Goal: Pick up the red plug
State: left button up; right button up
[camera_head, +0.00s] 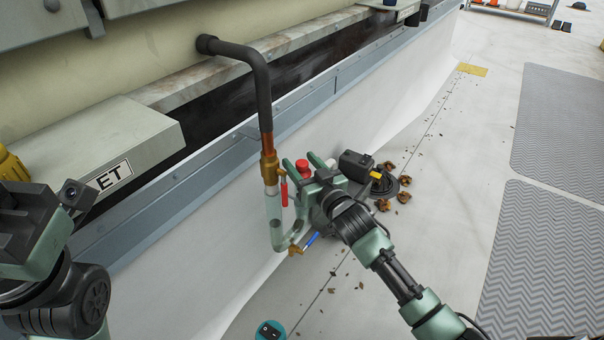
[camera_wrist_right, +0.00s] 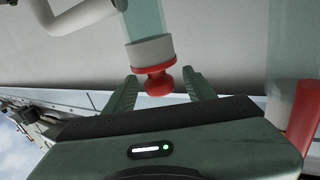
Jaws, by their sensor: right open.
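The red plug (camera_head: 303,166) shows as a small red cap at the right gripper's fingers in the head view. In the right wrist view the red plug (camera_wrist_right: 157,82) has a round knob and a wider rim. It sits at the end of a white collar (camera_wrist_right: 151,51) on a translucent green pipe (camera_wrist_right: 148,18). My right gripper (camera_head: 300,176) is open. In the wrist view its two green fingers (camera_wrist_right: 161,76) stand on either side of the knob, with visible gaps. My left gripper's housing (camera_head: 28,232) is at the left edge; its fingers cannot be made out.
Left of the right gripper stands a pipe (camera_head: 262,90) with a brass fitting, a red-handled valve (camera_head: 284,192) and a blue-handled valve (camera_head: 311,240). A white wall and metal ledge run behind. Brown leaves (camera_head: 403,197) lie on the floor. Grey mats (camera_head: 548,250) lie at right.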

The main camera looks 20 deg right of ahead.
grip_shut()
jog(key=shift+r, duration=0.1)
